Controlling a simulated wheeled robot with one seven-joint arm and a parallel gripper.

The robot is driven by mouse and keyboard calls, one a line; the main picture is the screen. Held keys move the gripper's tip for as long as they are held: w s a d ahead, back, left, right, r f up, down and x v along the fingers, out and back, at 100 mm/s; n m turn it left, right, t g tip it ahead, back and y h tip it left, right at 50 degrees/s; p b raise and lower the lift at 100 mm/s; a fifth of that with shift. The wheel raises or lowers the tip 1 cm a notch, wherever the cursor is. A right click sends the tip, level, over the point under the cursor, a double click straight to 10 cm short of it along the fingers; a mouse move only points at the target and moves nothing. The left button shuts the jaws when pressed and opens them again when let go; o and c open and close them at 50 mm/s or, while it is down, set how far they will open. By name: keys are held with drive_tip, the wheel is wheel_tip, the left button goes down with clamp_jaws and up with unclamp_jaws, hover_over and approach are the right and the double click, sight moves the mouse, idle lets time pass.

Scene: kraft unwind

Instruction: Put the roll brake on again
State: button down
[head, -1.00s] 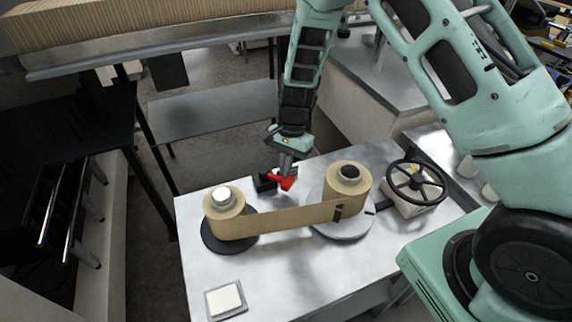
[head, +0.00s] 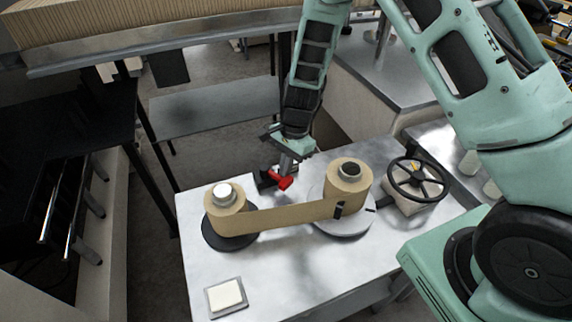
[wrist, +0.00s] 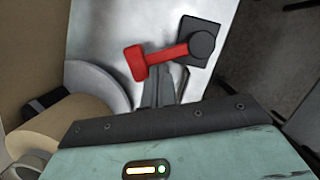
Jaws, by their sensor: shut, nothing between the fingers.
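The roll brake is a red lever (wrist: 150,62) on a black base with a round pivot (wrist: 201,45), at the back edge of the metal table. The red lever also shows in the head view (head: 281,182). My gripper (head: 284,170) points down right at the lever, and its fingers (wrist: 165,85) are shut and empty beside the red arm. I cannot tell whether they touch it. Two brown paper rolls stand on the table, the left roll (head: 226,208) on a black disc and the right roll (head: 348,182) on a grey disc. A paper web (head: 285,217) runs between them.
A black handwheel (head: 417,180) stands right of the right roll. A white square pad in a grey frame (head: 226,296) lies at the front left of the table. The table's (head: 290,265) front middle is clear. A grey bench (head: 215,108) stands behind.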

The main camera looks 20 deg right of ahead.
drive_tip(key=m, duration=0.1)
drive_tip(key=s+a+m, duration=0.1)
drive_tip(key=m, duration=0.1)
drive_tip(key=a+m+t, duration=0.1)
drive_tip(key=m, duration=0.1)
drive_tip(key=shift+s+a, duration=0.1)
drive_tip(key=shift+s, duration=0.3)
drive_tip(key=m, duration=0.1)
drive_tip(key=a+m+t, duration=0.1)
drive_tip(key=m, duration=0.1)
drive_tip(key=shift+s+a, duration=0.15)
drive_tip(key=shift+s, duration=0.05)
drive_tip(key=shift+a, duration=0.2)
drive_tip(key=shift+s+a, duration=0.1)
drive_tip(key=shift+a, duration=0.05)
